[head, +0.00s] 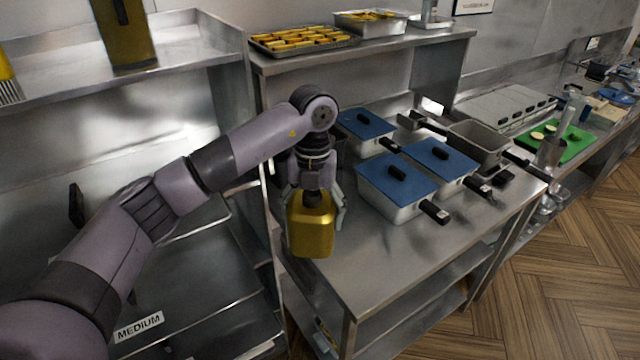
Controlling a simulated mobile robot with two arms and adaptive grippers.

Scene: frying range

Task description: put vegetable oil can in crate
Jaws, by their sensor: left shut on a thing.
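My left gripper (316,196) is shut on a gold vegetable oil can (311,228). The can is upright, with its dark cap up between the fingers. It is at the left front part of the steel table; I cannot tell whether its base touches the table or hangs just above or in front of it. No crate can be made out in this view. My right gripper is not in view.
Pans with blue lids (398,186) stand on the steel table (375,265) right of the can. A tray of yellow pieces (303,40) is on the shelf above. A green board (556,140) lies further right. Bare table lies in front of the pans.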

